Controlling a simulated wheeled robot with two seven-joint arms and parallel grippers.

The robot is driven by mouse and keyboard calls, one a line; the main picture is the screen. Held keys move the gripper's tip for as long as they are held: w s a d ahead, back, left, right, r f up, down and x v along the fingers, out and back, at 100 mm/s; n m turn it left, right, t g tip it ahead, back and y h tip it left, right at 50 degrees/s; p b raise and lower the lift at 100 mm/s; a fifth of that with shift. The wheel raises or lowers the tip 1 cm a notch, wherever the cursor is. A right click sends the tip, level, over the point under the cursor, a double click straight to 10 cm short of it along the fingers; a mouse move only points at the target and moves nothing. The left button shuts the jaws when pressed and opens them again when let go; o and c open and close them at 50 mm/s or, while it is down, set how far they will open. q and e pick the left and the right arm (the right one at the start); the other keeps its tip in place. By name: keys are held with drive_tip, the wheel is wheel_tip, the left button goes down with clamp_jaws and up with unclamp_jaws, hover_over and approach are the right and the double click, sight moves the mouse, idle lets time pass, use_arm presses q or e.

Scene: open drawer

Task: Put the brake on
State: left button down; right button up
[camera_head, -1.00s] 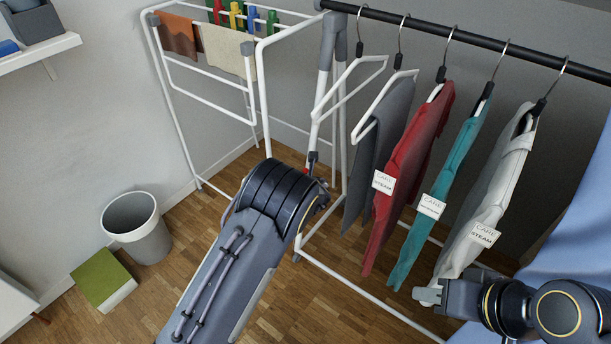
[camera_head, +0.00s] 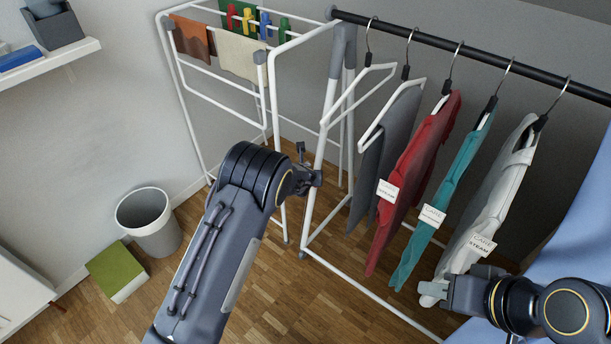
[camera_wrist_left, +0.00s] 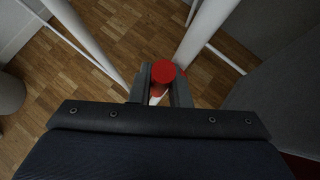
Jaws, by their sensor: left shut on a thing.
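In the left wrist view, a red round-ended piece (camera_wrist_left: 163,72), which may be the brake, sits between the two fingers of my left gripper (camera_wrist_left: 161,88). The gripper is shut on it, beside the white tubes of the rack (camera_wrist_left: 199,40). In the head view my left gripper (camera_head: 309,175) is at the white frame, mostly hidden by my wrist, and the red piece does not show. My right gripper (camera_head: 440,292) is at the lower edge of the white garment (camera_head: 492,205); its fingertips are unclear against the cloth.
A red garment (camera_head: 412,185), a teal one (camera_head: 450,190) and a grey one (camera_head: 385,150) hang from a black rail (camera_head: 470,45). A bin (camera_head: 150,222) and a green-topped box (camera_head: 115,270) stand on the floor at left. Cloths hang on the rear rack (camera_head: 240,55).

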use_arm(q)
drive_tip(key=shift+f, duration=0.1)
drive_tip(key=c, duration=1.4)
unclamp_jaws()
drive_tip(key=shift+o, duration=0.2)
drive_tip(key=shift+s+r, duration=0.2)
drive_tip(key=shift+r, duration=0.05)
drive_tip(key=b+v, duration=0.1)
drive_tip(key=v, duration=0.6)
drive_tip(key=shift+s, duration=0.1)
